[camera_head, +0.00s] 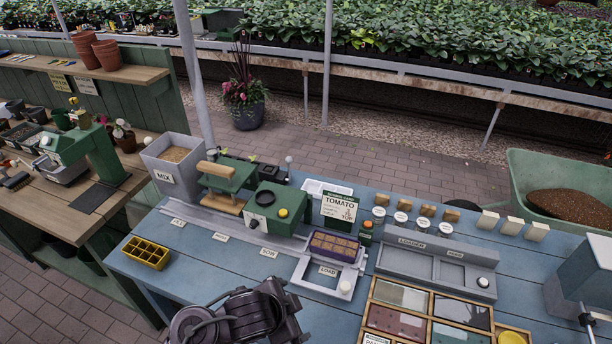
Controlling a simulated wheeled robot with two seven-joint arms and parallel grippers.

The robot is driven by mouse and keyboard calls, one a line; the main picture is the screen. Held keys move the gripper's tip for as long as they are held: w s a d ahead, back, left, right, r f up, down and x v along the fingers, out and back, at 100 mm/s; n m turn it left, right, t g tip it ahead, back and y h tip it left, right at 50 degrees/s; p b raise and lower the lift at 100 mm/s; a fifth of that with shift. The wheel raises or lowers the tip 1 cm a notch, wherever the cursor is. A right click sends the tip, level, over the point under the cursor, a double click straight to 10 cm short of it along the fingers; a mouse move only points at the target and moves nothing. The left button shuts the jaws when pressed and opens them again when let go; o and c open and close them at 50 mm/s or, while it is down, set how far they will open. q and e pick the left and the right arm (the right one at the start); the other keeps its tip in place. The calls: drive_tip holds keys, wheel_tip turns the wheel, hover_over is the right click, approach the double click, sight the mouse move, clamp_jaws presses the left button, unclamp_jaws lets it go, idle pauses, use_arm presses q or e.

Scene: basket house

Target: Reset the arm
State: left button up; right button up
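A dark jointed part of one of my arms (238,314) shows at the bottom edge, left of centre, in front of the blue bench. No gripper fingers can be made out on it, and which arm it belongs to is not clear. My other arm is not clearly in view. The blue bench (205,262) carries a grey frame marked LOAD (310,278) holding a purple tray with brown cells (334,246). A yellow seed tray (145,253) lies at the bench's left end.
A grey MIX bin (174,165), a green press (228,178) and a green machine (275,210) line the back. A TOMATO sign (339,208), jars (402,218) and a grey rack (436,264) stand right. A wooden divided box (428,318) is in front. Bare bench lies front left.

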use_arm(q)
drive_tip(key=s+a+r+n+g+y, duration=0.1)
drive_tip(key=s+a+r+n+y, duration=0.1)
drive_tip(key=s+a+n, duration=0.5)
drive_tip(key=s+a+r+n+g+y, duration=0.1)
drive_tip(key=s+a+r+n, duration=0.2)
drive_tip(key=a, duration=0.6)
wheel_tip(320, 180, down, 37)
drive_tip(key=s+n+g+b, duration=0.1)
drive_tip(key=b, duration=0.7)
drive_tip(key=s+a+f+b, duration=0.2)
drive_tip(key=s+f+b, duration=0.1)
drive_tip(key=s+f, duration=0.7)
drive_tip(key=s+a+f+g+b, duration=0.1)
drive_tip(key=s+a+f+b, duration=0.1)
drive_tip(key=s+f, duration=0.8)
wheel_tip(320, 180, down, 6)
drive_tip(key=shift+s+f+g+y+b, duration=0.2)
drive_tip(key=shift+g+y+b, duration=0.1)
drive_tip(key=shift+b, duration=0.35)
